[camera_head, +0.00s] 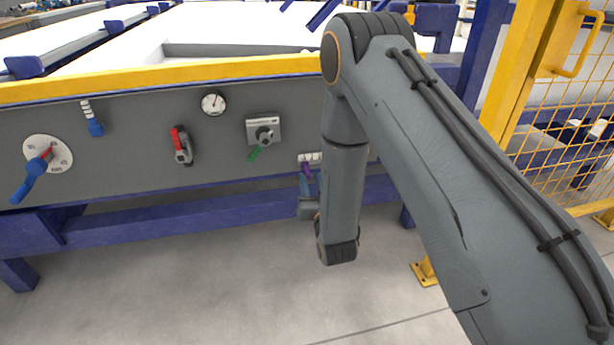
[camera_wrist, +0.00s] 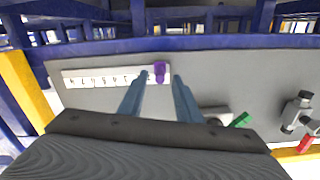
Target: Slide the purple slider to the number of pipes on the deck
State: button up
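The purple slider (camera_wrist: 160,72) sits at the right end of a white number strip (camera_wrist: 105,77) in the wrist view, where the numbers appear upside down. My gripper (camera_wrist: 161,77) is open, with one finger on each side of the slider. I cannot tell whether either finger touches it. In the head view the purple slider (camera_head: 307,169) shows small at the panel's right, under the strip (camera_head: 309,157), and my gripper (camera_head: 306,184) is partly hidden beside my arm. The white deck (camera_head: 130,50) is above the panel; no pipes can be clearly counted on it.
The grey panel (camera_head: 120,150) also carries a blue-handled dial (camera_head: 42,160), a blue slider (camera_head: 95,128), a red-handled valve (camera_head: 182,145), a gauge (camera_head: 213,103) and a green-handled knob (camera_head: 265,133). A yellow mesh fence (camera_head: 560,100) stands at the right. The floor in front is clear.

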aim_at(305, 167)
jog(key=shift+b+x, duration=0.55)
jog(key=shift+x, duration=1.75)
grip_shut()
